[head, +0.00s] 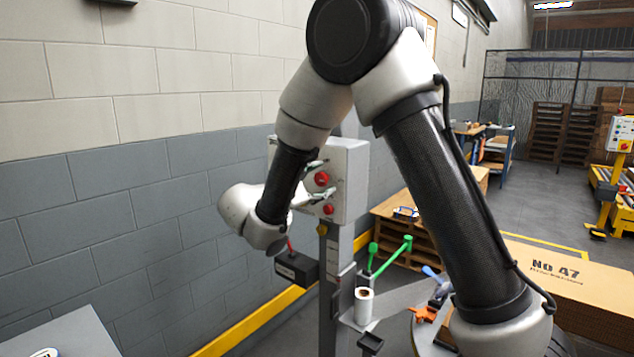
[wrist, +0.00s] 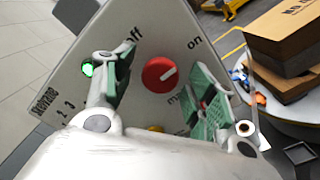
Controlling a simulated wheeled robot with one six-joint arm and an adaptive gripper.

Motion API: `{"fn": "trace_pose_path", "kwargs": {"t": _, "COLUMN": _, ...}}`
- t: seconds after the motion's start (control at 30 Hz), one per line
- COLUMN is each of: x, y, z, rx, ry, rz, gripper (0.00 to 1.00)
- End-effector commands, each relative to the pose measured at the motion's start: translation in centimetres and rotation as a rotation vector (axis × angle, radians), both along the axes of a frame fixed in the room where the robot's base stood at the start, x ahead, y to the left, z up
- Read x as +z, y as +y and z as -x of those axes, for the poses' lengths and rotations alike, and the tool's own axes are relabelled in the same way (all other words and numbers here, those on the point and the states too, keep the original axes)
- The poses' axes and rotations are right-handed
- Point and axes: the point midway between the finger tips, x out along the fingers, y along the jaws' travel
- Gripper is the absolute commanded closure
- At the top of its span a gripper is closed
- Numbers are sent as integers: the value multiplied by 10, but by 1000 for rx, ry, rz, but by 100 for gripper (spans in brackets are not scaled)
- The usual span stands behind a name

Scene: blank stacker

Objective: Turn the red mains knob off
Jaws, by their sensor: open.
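The red mains knob (wrist: 160,74) is on the sloped face of a pale grey control box (wrist: 150,25), between the labels "off" at upper left and "on" at upper right. A white mark on the knob points toward "on". In the head view the knob (head: 321,178) shows on the box (head: 348,180) on a post. My gripper (wrist: 163,80) is open, with one green-padded finger on each side of the knob. I see gaps between the pads and the knob, and cannot tell how deep the fingertips reach. The gripper (head: 317,181) also shows in the head view.
A green lamp (wrist: 87,70) is lit on the box. A dark box (head: 296,268), green handles (head: 390,258) and a white roll (head: 364,304) are lower down. A block wall (head: 130,180) is at left.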

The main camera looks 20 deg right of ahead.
Motion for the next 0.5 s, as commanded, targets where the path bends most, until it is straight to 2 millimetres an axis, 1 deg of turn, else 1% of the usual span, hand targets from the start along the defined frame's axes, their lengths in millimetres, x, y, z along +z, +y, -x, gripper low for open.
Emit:
{"fn": "trace_pose_path", "kwargs": {"t": 0.17, "x": 0, "y": 0, "z": 0, "rx": 0, "ry": 0, "rz": 0, "gripper": 44}}
{"fn": "trace_pose_path", "kwargs": {"t": 0.2, "x": 0, "y": 0, "z": 0, "rx": 0, "ry": 0, "rz": 0, "gripper": 51}}
{"fn": "trace_pose_path", "kwargs": {"t": 0.37, "x": 0, "y": 0, "z": 0, "rx": -1, "ry": 0, "rz": -1, "gripper": 80}}
{"fn": "trace_pose_path", "kwargs": {"t": 0.4, "x": 0, "y": 0, "z": 0, "rx": -1, "ry": 0, "rz": -1, "gripper": 87}}
{"fn": "trace_pose_path", "kwargs": {"t": 0.43, "x": 0, "y": 0, "z": 0, "rx": -1, "ry": 0, "rz": -1, "gripper": 90}}
{"fn": "trace_pose_path", "kwargs": {"t": 0.5, "x": 0, "y": 0, "z": 0, "rx": -1, "ry": 0, "rz": -1, "gripper": 90}}
